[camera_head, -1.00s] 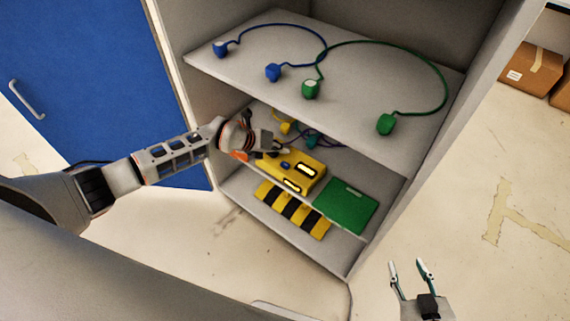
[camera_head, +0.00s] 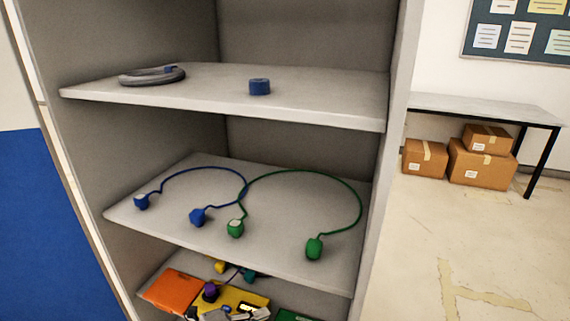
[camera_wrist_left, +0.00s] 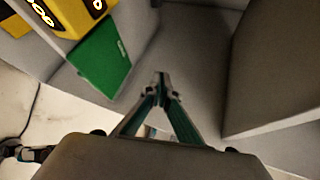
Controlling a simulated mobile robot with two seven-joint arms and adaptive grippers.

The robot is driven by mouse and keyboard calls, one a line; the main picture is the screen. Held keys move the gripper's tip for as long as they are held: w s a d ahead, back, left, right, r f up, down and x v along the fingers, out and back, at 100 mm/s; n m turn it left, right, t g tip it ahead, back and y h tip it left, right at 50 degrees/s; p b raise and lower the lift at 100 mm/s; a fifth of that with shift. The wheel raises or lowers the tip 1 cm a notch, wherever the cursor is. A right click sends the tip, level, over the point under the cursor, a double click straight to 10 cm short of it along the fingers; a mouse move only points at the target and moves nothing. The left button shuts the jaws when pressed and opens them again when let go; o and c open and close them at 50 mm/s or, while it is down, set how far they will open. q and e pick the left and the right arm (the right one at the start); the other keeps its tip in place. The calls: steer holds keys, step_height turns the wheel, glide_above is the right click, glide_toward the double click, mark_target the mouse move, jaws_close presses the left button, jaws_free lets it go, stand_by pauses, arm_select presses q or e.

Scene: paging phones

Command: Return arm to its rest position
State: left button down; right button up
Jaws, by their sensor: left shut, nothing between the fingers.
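My left gripper (camera_head: 250,315) shows only in part at the bottom edge of the head view, in front of the lower shelf with the yellow device (camera_head: 245,299). In the left wrist view its fingers (camera_wrist_left: 160,78) are together at the tips, with nothing between them. The gripper points along a grey surface inside the cabinet. The green panel (camera_wrist_left: 104,58) lies to the left of the fingertips, apart from them, and the yellow device (camera_wrist_left: 72,18) is beyond it. Most of my left arm is below the head view. My right gripper is out of view.
The grey cabinet's middle shelf (camera_head: 275,210) holds blue and green plugs on cords. The upper shelf (camera_head: 215,90) carries a grey coil and a blue cylinder. An orange box (camera_head: 170,290) sits low on the left. Cartons (camera_head: 480,163) stand under a table at right; floor there is clear.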

arm_select(q)
steer(key=s+a+r+n+t+y, duration=0.25)
steer(key=s+n+t, duration=0.3)
steer(key=n, duration=0.55)
steer(key=s+a+f+n+g+y, duration=0.1)
steer(key=s+a+f+n+y, duration=0.1)
steer(key=s, duration=0.4)
steer(key=s+a+f+n+g+y+p, duration=0.1)
steer(key=s+a+f+n+y, duration=0.1)
steer(key=s+a+f+n, duration=0.2)
steer(key=s+a+f+n+g+y, duration=0.1)
steer(key=s+a+f+n+y, duration=0.1)
steer(key=s+n, duration=0.5)
steer(key=shift+s+a+f+n, duration=0.3)
steer(key=shift+a+f+n, duration=0.4)
steer(key=shift+a, duration=0.55)
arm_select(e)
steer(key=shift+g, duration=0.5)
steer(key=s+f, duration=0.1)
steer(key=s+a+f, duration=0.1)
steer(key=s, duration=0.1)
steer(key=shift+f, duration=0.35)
